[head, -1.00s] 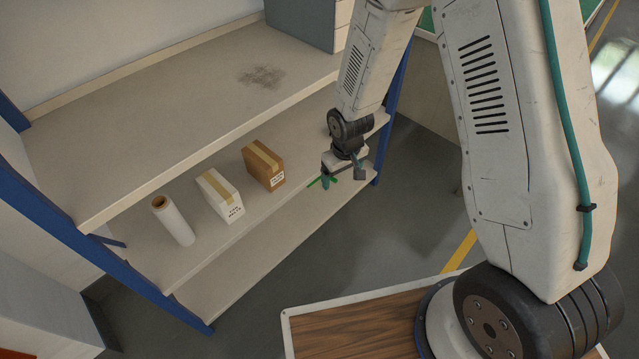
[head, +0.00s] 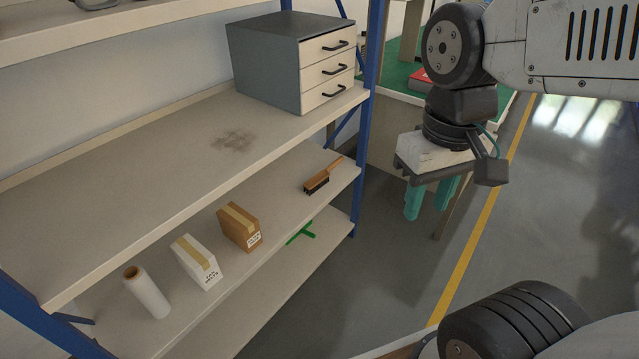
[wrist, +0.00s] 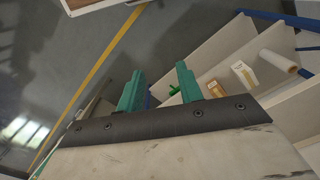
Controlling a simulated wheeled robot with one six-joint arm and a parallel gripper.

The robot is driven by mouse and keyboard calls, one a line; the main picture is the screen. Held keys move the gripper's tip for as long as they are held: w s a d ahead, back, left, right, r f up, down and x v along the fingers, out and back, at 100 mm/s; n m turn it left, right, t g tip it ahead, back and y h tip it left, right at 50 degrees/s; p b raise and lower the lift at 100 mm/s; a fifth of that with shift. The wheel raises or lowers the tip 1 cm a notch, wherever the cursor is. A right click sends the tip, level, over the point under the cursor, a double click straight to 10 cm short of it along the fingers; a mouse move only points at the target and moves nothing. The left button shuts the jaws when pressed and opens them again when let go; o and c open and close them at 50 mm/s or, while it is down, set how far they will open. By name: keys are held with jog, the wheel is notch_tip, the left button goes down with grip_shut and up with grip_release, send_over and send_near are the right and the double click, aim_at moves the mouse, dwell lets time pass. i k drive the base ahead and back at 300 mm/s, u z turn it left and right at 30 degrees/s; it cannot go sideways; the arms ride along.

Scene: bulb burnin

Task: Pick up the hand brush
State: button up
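The hand brush (head: 322,178), with a wooden handle and dark bristles, lies near the right end of the middle shelf in the head view. Its bristles face the front edge and its handle points up and right. My gripper (head: 427,212) hangs to the right of the shelf, apart from the brush, over the floor. Its two teal fingers are spread with nothing between them, as the wrist view (wrist: 158,84) also shows. I cannot make out the brush in the wrist view.
A white box (head: 196,262), a brown box (head: 240,228) and a white roll (head: 147,292) stand left of the brush. A green object (head: 302,232) lies on the shelf below. A grey drawer unit (head: 290,62) stands on the shelf above. A blue post (head: 368,100) is near the brush.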

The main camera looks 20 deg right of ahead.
aim_at(314, 185)
jog(key=k, duration=1.25)
jog(key=z, duration=0.6)
jog(key=i, duration=1.65)
jog(key=u, duration=0.7)
